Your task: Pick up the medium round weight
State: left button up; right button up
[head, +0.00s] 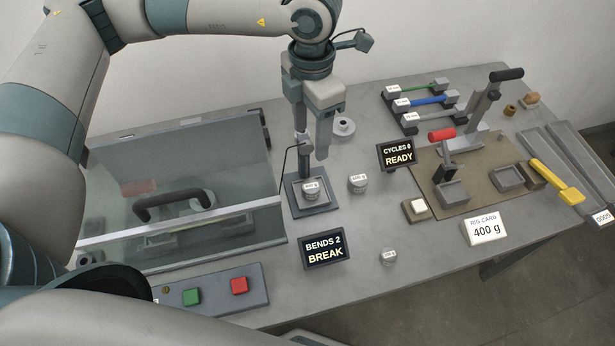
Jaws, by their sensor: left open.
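Three small round grey weights with white labels are in view; the labels are hard to read. One weight (311,191) sits on a square dark tray (318,209). A second weight (358,184), close in size, stands on the table just right of the tray. A smaller weight (388,257) stands nearer the front. My left gripper (311,145) is open, pointing down above the tray, with its fingertips higher than the weights and no weight between them. A thin post behind the tray partly overlaps its fingers. My right gripper is not in view.
A grey disc-like piece (343,129) lies behind the gripper. Display signs (396,154) and (325,250) stand near the weights. A rig card (485,229) reads 400 g. A glass-covered box (180,190) fills the left. A lever rig (470,140) stands right.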

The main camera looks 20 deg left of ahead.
pick_arm(q)
jog(key=p, duration=0.5)
send_over(311, 186)
notch_tip(311, 186, down, 11)
jog(key=shift+s+f, duration=0.1)
jog(key=shift+s, duration=0.05)
jog(key=shift+f, duration=0.4)
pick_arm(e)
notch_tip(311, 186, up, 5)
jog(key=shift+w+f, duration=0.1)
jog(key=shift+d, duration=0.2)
pick_arm(q)
jog(key=shift+f+p, duration=0.7)
jog(key=shift+p, duration=0.15)
notch_tip(311, 186, down, 3)
jog(key=shift+p, duration=0.75)
jog(key=shift+w+f, duration=0.2)
jog(key=shift+f, duration=0.25)
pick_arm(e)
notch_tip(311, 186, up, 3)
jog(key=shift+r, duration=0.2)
